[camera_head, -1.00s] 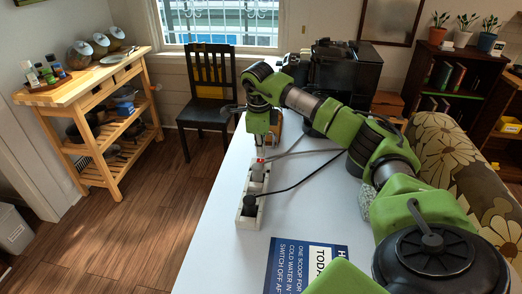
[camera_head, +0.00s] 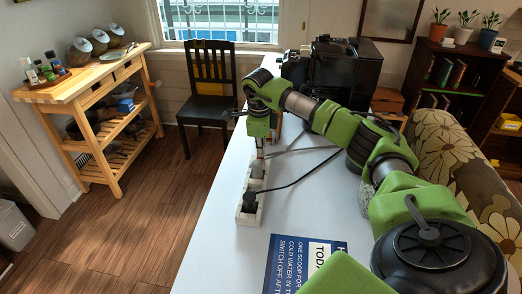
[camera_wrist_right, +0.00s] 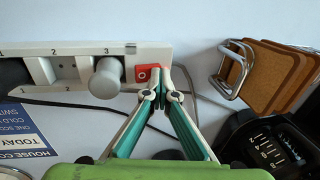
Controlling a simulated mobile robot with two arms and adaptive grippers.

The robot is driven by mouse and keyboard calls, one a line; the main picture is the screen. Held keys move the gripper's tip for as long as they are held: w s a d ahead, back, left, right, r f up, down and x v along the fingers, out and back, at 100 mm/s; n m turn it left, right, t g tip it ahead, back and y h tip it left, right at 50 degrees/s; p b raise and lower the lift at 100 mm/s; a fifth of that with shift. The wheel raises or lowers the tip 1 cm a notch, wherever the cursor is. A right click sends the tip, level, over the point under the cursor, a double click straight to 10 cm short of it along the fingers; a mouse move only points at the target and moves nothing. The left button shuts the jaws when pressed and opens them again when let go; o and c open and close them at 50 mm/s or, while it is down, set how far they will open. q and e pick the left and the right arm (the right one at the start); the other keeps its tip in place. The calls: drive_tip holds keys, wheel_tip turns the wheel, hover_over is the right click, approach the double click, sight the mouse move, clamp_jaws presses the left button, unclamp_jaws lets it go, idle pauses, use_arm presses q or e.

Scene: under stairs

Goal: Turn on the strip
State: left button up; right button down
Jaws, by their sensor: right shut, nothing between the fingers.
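A white power strip (camera_head: 241,216) lies on the white table. In the right wrist view the strip (camera_wrist_right: 45,92) shows sockets marked 1, 2 and 3 and a red rocker switch (camera_wrist_right: 146,73) at its right end. A grey plug (camera_wrist_right: 106,78) sits in socket 3, a black plug (camera_wrist_right: 12,78) is in socket 1, and socket 2 is empty. My right gripper (camera_head: 261,149) is over the strip's far end. In the wrist view its shut, empty fingertips (camera_wrist_right: 163,78) are right beside the switch; contact is unclear. My left gripper is not in view.
A blue printed card (camera_head: 285,265) lies near the strip. Dark cables (camera_head: 310,172) cross the table. A black machine (camera_head: 335,75) stands at the back, and a rack of brown coasters (camera_wrist_right: 270,75) is right of the strip. The table's left edge is close to the strip.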

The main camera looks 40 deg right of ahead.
drive_tip(key=shift+s+a+f, duration=0.1)
drive_tip(key=shift+s, duration=0.05)
drive_tip(key=shift+s+a+p, duration=0.3)
drive_tip(key=shift+s+a, duration=0.15)
drive_tip(key=shift+a, duration=0.1)
drive_tip(key=shift+d+r+p, duration=0.1)
drive_tip(key=shift+r+p, duration=0.25)
drive_tip(key=shift+r, duration=0.15)
drive_tip(key=r+p, duration=0.3)
drive_tip(key=r, duration=0.1)
drive_tip(key=shift+w+d+r, duration=0.1)
drive_tip(key=shift+w+d, duration=0.1)
drive_tip(key=shift+d, duration=0.05)
drive_tip(key=shift+w+d+r+b, duration=0.1)
drive_tip(key=shift+w+r+b, duration=0.35)
drive_tip(key=shift+b, duration=0.4)
wheel_tip(320, 180, up, 8)
drive_tip(key=d+b, duration=0.1)
drive_tip(key=shift+w, duration=0.2)
